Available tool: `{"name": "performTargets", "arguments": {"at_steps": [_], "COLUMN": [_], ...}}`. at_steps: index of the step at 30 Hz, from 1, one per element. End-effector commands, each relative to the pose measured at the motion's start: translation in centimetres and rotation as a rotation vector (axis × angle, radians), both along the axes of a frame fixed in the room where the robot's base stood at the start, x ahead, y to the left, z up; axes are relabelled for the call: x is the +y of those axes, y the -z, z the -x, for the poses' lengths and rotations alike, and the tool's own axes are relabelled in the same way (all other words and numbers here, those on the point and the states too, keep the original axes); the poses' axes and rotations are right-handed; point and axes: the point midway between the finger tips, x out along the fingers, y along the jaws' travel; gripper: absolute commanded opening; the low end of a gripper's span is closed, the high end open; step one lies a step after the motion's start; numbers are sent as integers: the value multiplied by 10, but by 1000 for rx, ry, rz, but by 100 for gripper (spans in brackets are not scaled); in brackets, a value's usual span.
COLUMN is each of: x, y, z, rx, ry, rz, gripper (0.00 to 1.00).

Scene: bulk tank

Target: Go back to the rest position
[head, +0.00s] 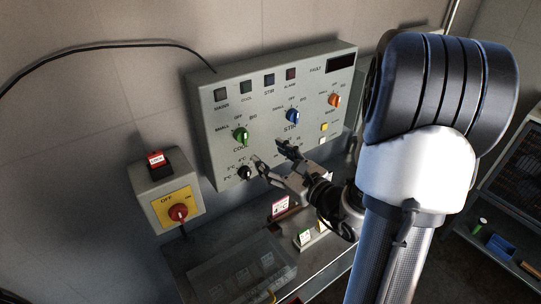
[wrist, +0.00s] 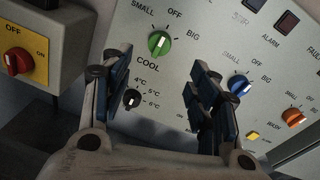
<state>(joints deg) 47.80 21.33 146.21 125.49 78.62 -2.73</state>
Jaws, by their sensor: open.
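My gripper (head: 272,157) is open and empty in front of the lower part of the grey control panel (head: 222,118). In the wrist view its two blue-padded fingers (wrist: 155,95) stand apart, with the black temperature knob (wrist: 132,99) showing between them, near the left finger. The green COOL knob (wrist: 159,43) is above the gap. The blue STIR knob (wrist: 239,84) is just right of the right finger. I cannot tell whether a finger touches the panel. My arm fills the right of the head view and hides part of the panel's right side.
A grey switch box with a red rotary switch (head: 179,213) on a yellow plate is on the wall at left. Below the panel is a shelf with a clear bin (head: 240,275) and small signs (head: 280,206). A dark rack (head: 505,190) stands at right.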

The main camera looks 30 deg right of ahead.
Motion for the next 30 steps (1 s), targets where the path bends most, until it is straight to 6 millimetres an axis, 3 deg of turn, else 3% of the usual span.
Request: {"name": "performTargets", "arguments": {"at_steps": [10,14,17,20,24,27,30], "x": [1,23,72,143,236,273,281], "y": [0,-8,-21,-33,-35,-25,-13], "z": [0,-3,-2,12,67,117,164], "rx": [-1,-2,-1,4,17,27,32], "ry": [-2,-77,-243,-491,-892,-1153,-1368], "rz": [1,33,108,239,516,766,1051], "gripper": [55,55,55,55,55,55,55]}}
